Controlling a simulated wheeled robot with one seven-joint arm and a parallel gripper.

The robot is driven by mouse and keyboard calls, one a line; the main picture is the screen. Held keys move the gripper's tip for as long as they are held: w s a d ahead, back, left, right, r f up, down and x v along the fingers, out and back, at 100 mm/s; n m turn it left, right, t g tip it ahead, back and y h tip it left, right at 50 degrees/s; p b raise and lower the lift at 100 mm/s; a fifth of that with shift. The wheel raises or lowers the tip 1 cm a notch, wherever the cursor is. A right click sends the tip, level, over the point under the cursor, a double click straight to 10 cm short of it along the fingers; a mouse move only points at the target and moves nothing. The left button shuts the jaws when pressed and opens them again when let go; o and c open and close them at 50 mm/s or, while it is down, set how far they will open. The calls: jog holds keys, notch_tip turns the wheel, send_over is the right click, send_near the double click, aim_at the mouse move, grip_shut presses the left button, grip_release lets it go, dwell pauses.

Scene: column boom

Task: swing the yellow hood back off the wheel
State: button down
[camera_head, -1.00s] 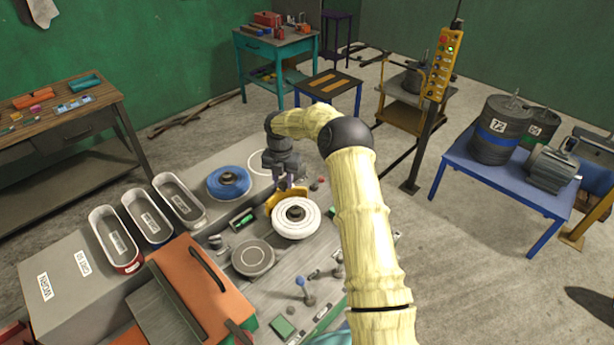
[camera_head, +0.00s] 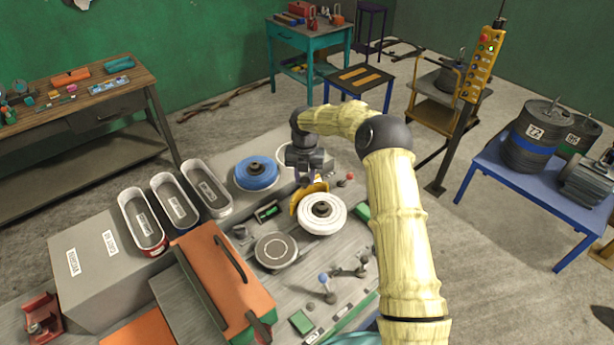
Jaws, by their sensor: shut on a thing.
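The yellow hood (camera_head: 299,200) stands at the back left side of the white wheel (camera_head: 322,214), partly around its rim. The white wheel lies flat with a dark hub in its middle, and its top is uncovered. My gripper (camera_head: 305,180) reaches down at the hood's upper back edge and is shut on the hood. The fingertips are small and partly hidden, so their exact grip on the hood is hard to see.
A blue wheel (camera_head: 256,173) sits behind left and a grey disc (camera_head: 276,250) in front left. A blue-knobbed lever (camera_head: 325,285) stands in front. Three oval bins (camera_head: 143,222) and an orange-lidded box (camera_head: 222,280) are at the left. A yellow control box (camera_head: 482,65) stands on a post at right.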

jog(key=c, duration=1.1)
grip_release()
jog(key=shift+o, duration=0.2)
notch_tip(320, 180, up, 17)
jog(key=b, duration=0.3)
jog(key=shift+r+b, duration=0.2)
jog(key=shift+b, duration=0.2)
